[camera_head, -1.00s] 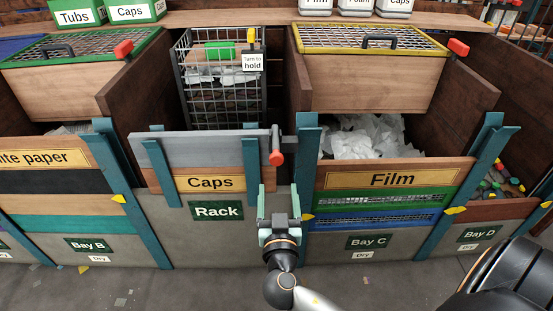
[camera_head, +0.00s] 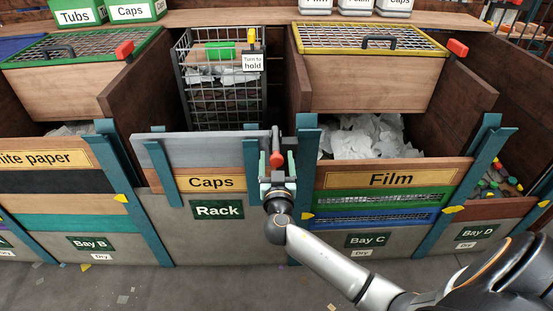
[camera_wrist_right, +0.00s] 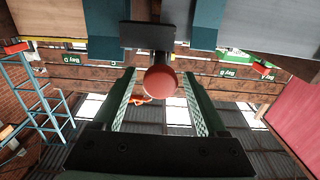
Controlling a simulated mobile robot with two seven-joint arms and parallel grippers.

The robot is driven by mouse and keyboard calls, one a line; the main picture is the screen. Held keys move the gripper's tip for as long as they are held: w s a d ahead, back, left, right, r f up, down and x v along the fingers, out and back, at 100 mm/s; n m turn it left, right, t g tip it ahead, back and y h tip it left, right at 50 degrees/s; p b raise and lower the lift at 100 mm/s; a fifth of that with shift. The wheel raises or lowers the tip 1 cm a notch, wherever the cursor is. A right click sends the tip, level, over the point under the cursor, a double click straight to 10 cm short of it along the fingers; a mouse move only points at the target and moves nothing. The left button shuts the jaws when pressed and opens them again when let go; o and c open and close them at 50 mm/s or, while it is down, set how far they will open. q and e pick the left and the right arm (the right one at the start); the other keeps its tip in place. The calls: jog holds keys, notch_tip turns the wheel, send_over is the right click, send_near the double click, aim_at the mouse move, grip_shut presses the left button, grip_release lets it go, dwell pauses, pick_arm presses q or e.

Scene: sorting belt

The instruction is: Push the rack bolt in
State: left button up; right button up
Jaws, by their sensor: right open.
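The rack bolt (camera_head: 277,158) has a red knob and a dark shaft, and sits at the right end of the grey board (camera_head: 215,150) above the Caps label. In the right wrist view the red knob (camera_wrist_right: 161,81) shows between the fingers, with a dark plate (camera_wrist_right: 147,35) behind it. My right gripper (camera_head: 277,182) is open around or just below the knob in the head view. It also shows open in the wrist view (camera_wrist_right: 160,100), with space on both sides of the knob. My left gripper is not in view.
Teal posts (camera_head: 307,165) stand close to the right of the bolt. A wire rack (camera_head: 220,90) with a "Turn to hold" tag stands behind the board. The Film bay (camera_head: 390,180) is to the right. The floor in front is mostly clear.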

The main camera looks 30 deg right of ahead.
grip_shut()
dwell(0.5)
dwell(0.8)
